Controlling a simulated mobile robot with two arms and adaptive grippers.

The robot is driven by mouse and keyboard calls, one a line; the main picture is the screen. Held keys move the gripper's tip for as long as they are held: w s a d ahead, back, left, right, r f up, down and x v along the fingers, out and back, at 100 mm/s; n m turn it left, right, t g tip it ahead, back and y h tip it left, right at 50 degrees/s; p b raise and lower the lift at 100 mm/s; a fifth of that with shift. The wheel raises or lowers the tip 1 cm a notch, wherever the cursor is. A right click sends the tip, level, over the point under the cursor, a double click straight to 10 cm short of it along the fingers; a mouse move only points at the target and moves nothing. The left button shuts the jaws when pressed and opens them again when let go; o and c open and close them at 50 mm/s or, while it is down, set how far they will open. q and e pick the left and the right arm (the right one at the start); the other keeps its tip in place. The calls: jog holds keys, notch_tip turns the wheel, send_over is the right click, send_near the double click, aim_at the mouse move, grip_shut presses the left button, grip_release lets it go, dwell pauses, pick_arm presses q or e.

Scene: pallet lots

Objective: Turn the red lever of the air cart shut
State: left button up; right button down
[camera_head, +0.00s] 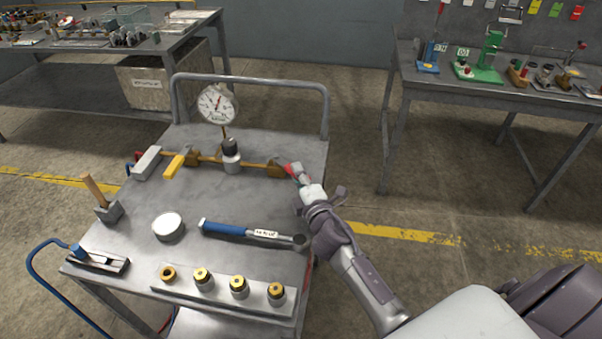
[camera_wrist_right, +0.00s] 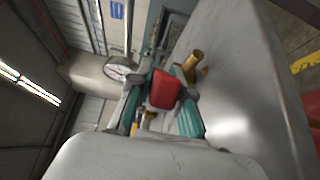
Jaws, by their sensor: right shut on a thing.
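The air cart (camera_head: 262,205) is a grey metal cart with a push handle at the far end. A brass pipe line with a round pressure gauge (camera_head: 217,104) runs across its top. The red lever (camera_head: 292,169) is at the right end of this line, by a brass valve (camera_head: 275,168). My right gripper (camera_head: 297,173) is shut on the red lever, which also shows between the teal-padded fingers in the right wrist view (camera_wrist_right: 164,90). The fingers hide part of the lever. A yellow lever (camera_head: 174,166) sits further left on the line. My left gripper is out of view.
On the cart lie a torque wrench (camera_head: 235,230) with a blue grip, a white round lid (camera_head: 168,226), a wooden-handled tool (camera_head: 96,191) and a block with several brass fittings (camera_head: 185,285). Benches stand at the back left (camera_head: 90,50) and right (camera_head: 440,87). Floor between is clear.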

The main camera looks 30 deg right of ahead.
jog(key=shift+a+f, duration=0.1)
dwell(0.4)
jog(key=c, duration=1.1)
grip_release()
jog(key=shift+s, duration=0.1)
jog(key=s, duration=0.4)
jog(key=s+a, duration=0.1)
jog(key=s, duration=0.7)
jog(key=shift+a, duration=0.3)
jog(key=shift+w, duration=0.1)
